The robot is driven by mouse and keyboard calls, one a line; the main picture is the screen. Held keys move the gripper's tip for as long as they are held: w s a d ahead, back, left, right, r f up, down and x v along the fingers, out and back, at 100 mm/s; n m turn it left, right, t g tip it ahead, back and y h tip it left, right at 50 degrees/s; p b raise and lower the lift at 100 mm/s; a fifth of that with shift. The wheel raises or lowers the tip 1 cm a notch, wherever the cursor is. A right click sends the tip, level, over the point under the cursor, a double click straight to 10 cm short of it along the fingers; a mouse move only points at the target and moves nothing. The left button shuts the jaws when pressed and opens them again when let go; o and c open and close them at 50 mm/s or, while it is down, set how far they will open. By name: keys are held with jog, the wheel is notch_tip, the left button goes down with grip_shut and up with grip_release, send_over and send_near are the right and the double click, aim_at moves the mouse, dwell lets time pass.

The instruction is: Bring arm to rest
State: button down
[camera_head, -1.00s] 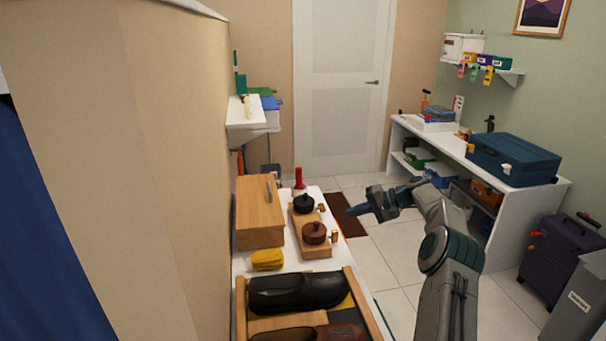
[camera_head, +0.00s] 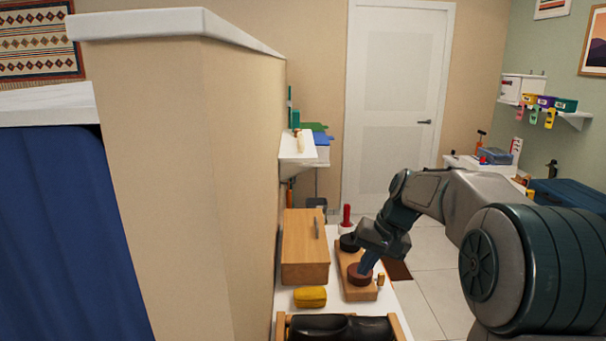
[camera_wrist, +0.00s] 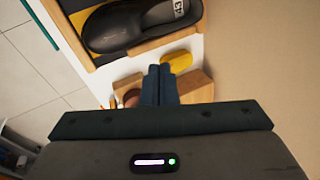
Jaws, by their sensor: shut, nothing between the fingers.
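My arm reaches in from the right of the head view, bent at the elbow, with my gripper (camera_head: 368,264) pointing down over the white bench. In the head view its fingertips overlap the round brown-lidded tin (camera_head: 360,278) on the wooden board; I cannot tell whether they touch. In the wrist view my gripper's blue fingers (camera_wrist: 159,72) are together with nothing between them. The yellow sponge (camera_wrist: 178,61) lies just beyond the fingertips there.
A wooden box (camera_head: 304,250) stands left of the board (camera_head: 350,291). A shoe tray with a black shoe (camera_head: 338,328) is in front. A tan partition (camera_head: 190,170) borders the bench on the left. Open tiled floor (camera_head: 428,262) lies to the right.

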jog(key=s+f+n+t+h, duration=0.1)
jog(key=s+f+h, duration=0.2)
jog(key=s, duration=2.4)
jog(key=shift+s+d+t+h, duration=0.2)
jog(key=shift+d+t+h, duration=0.1)
jog(key=shift+d+h, duration=0.15)
